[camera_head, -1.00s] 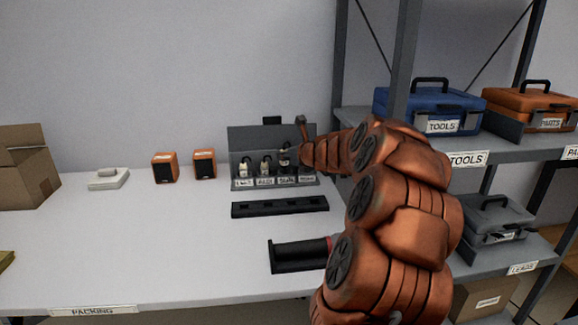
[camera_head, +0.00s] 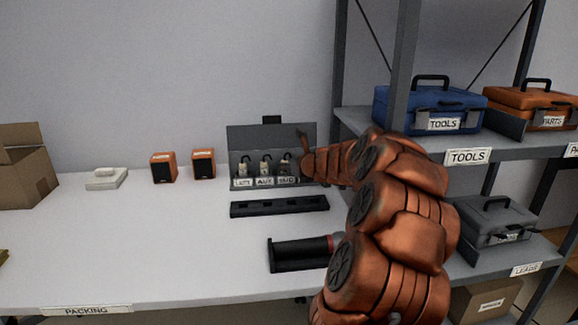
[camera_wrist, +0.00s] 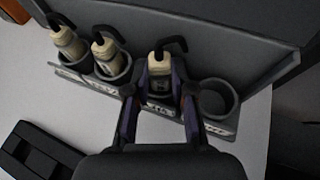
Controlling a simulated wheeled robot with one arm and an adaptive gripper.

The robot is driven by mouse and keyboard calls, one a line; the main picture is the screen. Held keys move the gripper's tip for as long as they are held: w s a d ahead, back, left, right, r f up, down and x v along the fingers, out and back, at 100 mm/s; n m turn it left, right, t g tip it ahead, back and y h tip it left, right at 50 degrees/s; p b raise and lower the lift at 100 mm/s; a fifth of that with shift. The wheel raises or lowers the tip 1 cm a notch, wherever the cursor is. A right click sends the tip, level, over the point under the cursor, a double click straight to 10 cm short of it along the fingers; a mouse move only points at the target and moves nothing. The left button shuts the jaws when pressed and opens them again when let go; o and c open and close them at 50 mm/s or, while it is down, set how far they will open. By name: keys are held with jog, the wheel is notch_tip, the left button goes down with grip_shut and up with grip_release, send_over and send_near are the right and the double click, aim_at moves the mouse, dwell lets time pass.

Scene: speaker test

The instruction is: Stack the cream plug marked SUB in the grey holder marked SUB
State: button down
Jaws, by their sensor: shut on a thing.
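The cream plug (camera_wrist: 159,68) with a black hooked cable stands in the third cup from the left of the grey holder rack. In the head view this plug (camera_head: 285,167) is level with its neighbours, above a label that seems to read SUB (camera_head: 286,180). The third grey holder (camera_wrist: 160,100) is partly hidden by my fingers. My gripper (camera_wrist: 160,84) is shut on the plug, one finger on each side. The lettering on the plug is too small to read. In the head view my arm hides most of the right end of the rack.
Two cream plugs (camera_wrist: 68,42) (camera_wrist: 106,50) stand in the cups to the left. The rightmost cup (camera_wrist: 216,98) is empty. A black slotted strip (camera_head: 280,206) and a black tray (camera_head: 298,253) lie in front. Shelving (camera_head: 405,60) stands to the right; the table's left middle is clear.

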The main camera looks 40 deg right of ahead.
jog(key=c, duration=1)
grip_release()
jog(key=shift+r, duration=0.15)
jog(key=shift+r, duration=0.2)
jog(key=p+v, duration=0.3)
jog(key=v, duration=0.9)
jog(key=shift+p, duration=0.35)
jog(key=shift+w, duration=0.1)
